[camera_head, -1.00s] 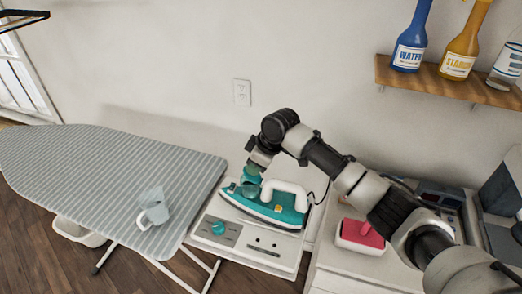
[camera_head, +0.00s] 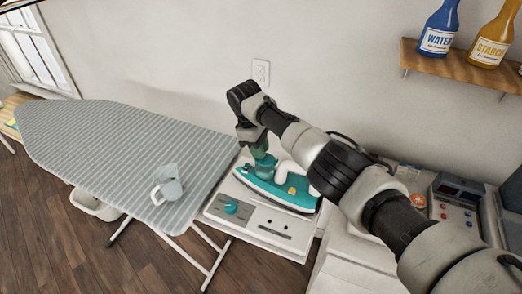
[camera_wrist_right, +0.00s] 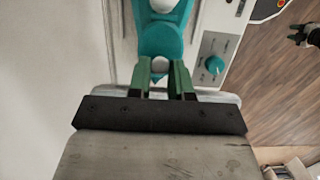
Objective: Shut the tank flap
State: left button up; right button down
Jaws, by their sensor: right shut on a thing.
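A teal and white iron (camera_head: 290,189) rests on a white base with a teal dial (camera_head: 231,207). My right gripper (camera_head: 259,148) reaches down over the iron's left end. A clear teal piece, seemingly the tank flap (camera_head: 266,166), shows just under the fingers. In the right wrist view the iron (camera_wrist_right: 160,38) lies straight ahead, and the green fingers of the right gripper (camera_wrist_right: 161,78) stand close together at its near end, shut on the flap. The fingers and arm hide most of the flap, so its angle cannot be told. My left gripper is not clearly seen.
A clear measuring cup (camera_head: 168,184) stands on the striped ironing board (camera_head: 110,140) to the left. The wall is close behind the iron.

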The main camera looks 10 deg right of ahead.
jog(key=shift+f, duration=0.15)
dwell(0.3)
jog(key=c, duration=1)
grip_release()
jog(key=shift+b+v, duration=1.65)
jog(key=shift+v, duration=3.8)
jog(key=shift+f, duration=0.15)
